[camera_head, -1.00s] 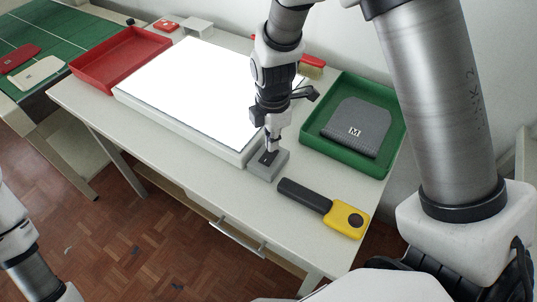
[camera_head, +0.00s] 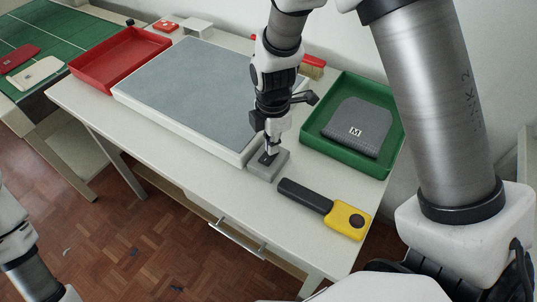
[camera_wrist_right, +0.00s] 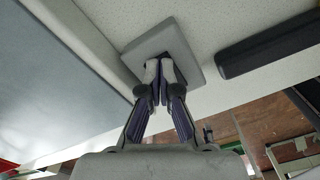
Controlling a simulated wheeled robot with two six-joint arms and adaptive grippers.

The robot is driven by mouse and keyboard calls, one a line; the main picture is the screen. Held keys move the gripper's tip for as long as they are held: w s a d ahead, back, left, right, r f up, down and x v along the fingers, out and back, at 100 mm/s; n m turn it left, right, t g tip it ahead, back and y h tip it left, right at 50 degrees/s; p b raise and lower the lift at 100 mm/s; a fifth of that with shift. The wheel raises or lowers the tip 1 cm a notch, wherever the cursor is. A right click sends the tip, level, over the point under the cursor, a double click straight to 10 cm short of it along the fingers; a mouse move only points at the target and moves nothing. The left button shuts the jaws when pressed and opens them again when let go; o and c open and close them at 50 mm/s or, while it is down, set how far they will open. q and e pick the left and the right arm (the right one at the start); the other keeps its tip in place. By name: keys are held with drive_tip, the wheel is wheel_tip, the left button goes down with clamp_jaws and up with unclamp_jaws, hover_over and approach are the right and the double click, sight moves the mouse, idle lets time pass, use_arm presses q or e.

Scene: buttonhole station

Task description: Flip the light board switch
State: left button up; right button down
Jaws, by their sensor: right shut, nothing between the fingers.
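The light board (camera_head: 185,88) lies on the table, its panel grey and unlit; part of it also shows in the right wrist view (camera_wrist_right: 50,75). The grey switch box (camera_head: 268,165) sits against the board's front right corner. My right gripper (camera_head: 269,155) is shut and empty, with its fingertips down at the top of the switch box. In the right wrist view the fingertips (camera_wrist_right: 160,70) cover most of the switch itself on the box (camera_wrist_right: 185,45). My left arm shows at the left edge of the head view, but its gripper is out of view.
A yellow and black handheld tool (camera_head: 345,219) lies right of the switch box. A green tray (camera_head: 312,148) holds a grey knit beanie marked M (camera_head: 362,122). A red tray (camera_head: 85,72) stands left of the board. A brush (camera_head: 313,67) lies behind. The table's front strip (camera_head: 190,165) is clear.

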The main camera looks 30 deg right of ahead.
wheel_tip(320, 180, up, 7)
drive_tip(key=p, duration=0.6)
drive_tip(key=shift+p, duration=0.4)
drive_tip(key=shift+f, duration=0.1)
